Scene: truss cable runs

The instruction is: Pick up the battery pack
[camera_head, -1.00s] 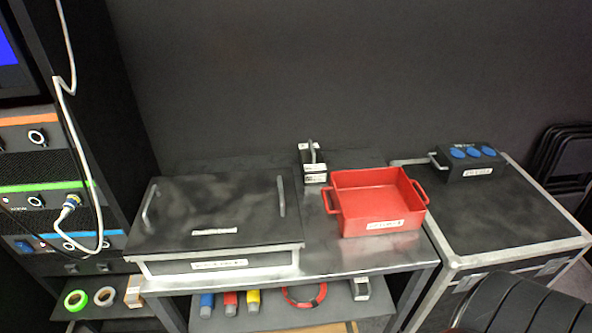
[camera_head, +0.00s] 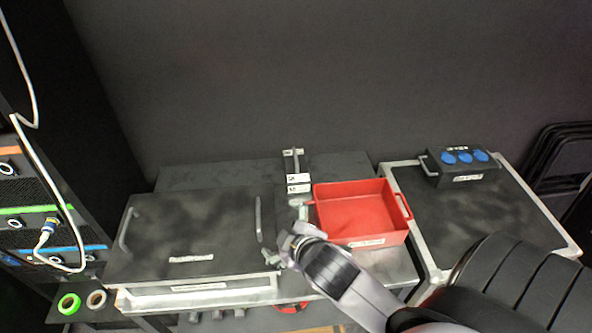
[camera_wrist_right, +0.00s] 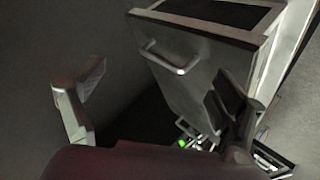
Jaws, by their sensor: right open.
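The likely battery pack (camera_head: 298,184) is a small dark block with white labels and an upright handle, at the back of the metal table between the lidded case and the red tray (camera_head: 360,242). My right gripper (camera_head: 283,230) is open and in front of the pack, apart from it, over the gap between case and tray. In the right wrist view the open gripper (camera_wrist_right: 158,85) has nothing between its fingertips; the pack cannot be made out there. My left gripper is not in view.
The black-lidded case (camera_head: 188,230) with side handles stands close on the left; its handle (camera_wrist_right: 172,62) shows in the wrist view. A box with blue sockets (camera_head: 462,167) sits on a flight case (camera_head: 500,215) at right. An equipment rack (camera_head: 30,190) stands at far left.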

